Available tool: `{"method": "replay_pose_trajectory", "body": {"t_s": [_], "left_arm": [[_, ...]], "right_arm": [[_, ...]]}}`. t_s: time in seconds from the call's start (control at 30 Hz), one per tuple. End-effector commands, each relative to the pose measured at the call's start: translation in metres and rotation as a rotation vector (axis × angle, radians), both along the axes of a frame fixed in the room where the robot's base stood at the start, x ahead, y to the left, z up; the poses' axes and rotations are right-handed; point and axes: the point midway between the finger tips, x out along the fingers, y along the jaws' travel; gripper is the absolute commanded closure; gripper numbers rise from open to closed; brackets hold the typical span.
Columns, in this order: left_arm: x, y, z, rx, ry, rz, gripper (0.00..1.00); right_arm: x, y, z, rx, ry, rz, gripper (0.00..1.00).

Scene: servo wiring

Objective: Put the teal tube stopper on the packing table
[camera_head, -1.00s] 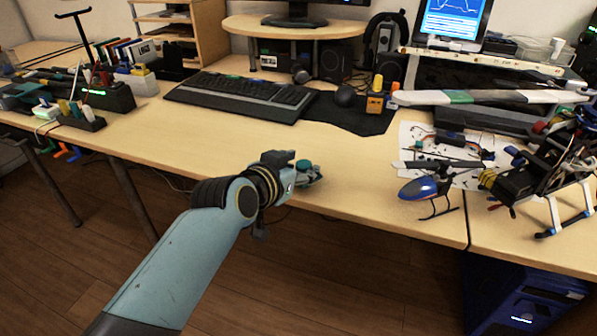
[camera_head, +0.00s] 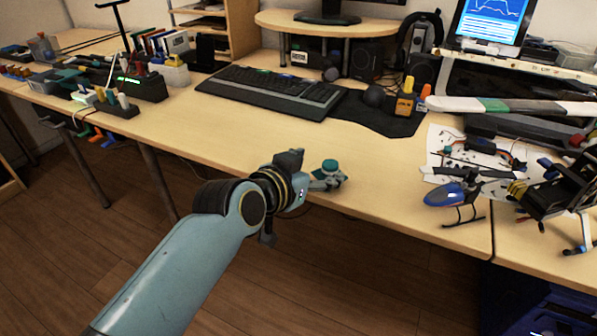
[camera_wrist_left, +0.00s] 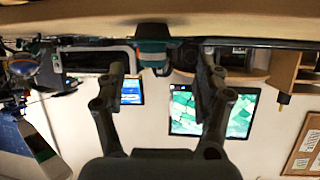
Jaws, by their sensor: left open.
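The teal tube stopper (camera_head: 330,165) stands near the front edge of the wooden desk in the head view. My left gripper (camera_head: 326,182) is low over that edge, its fingers reaching to the stopper and partly covering its lower part. In the left wrist view, which is upside down, the teal stopper (camera_wrist_left: 152,48) shows between and beyond the two spread fingers of my left gripper (camera_wrist_left: 160,80). The gripper is open; I cannot tell whether a finger touches the stopper. My right gripper is not in view. No table is marked as the packing table.
A keyboard (camera_head: 270,92) and a black mat (camera_head: 375,118) lie behind the stopper. A blue model helicopter (camera_head: 452,195) stands to its right. A power strip (camera_head: 138,86) and small parts are at the left. The desk around the stopper is mostly clear.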

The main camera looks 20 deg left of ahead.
Motion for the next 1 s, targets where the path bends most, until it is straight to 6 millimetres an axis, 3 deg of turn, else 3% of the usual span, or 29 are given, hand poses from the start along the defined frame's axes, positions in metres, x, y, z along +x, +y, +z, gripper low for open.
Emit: {"method": "replay_pose_trajectory", "body": {"t_s": [0.1, 0.3, 0.67, 0.77, 0.83, 0.93, 1.0], "left_arm": [[-0.027, 0.005, 0.012, 0.000, 0.002, 0.000, 0.30], [-0.059, 0.010, 0.025, 0.001, 0.001, 0.000, 0.30], [-0.072, 0.012, 0.025, 0.001, 0.008, -0.001, 0.30], [-0.078, 0.013, -0.006, 0.001, 0.065, 0.002, 0.30], [-0.091, 0.015, -0.052, 0.004, 0.149, 0.010, 0.30], [-0.129, 0.024, -0.143, 0.016, 0.320, 0.029, 0.30], [-0.171, 0.036, -0.209, 0.030, 0.454, 0.049, 0.30]], "right_arm": [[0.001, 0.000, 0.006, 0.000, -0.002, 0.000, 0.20], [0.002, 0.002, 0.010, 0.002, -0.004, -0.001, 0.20], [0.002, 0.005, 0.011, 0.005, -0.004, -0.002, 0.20], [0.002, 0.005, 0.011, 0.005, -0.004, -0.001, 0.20], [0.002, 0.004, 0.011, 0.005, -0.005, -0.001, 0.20], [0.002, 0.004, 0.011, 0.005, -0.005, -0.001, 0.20], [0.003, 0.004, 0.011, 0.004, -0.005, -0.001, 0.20]]}}
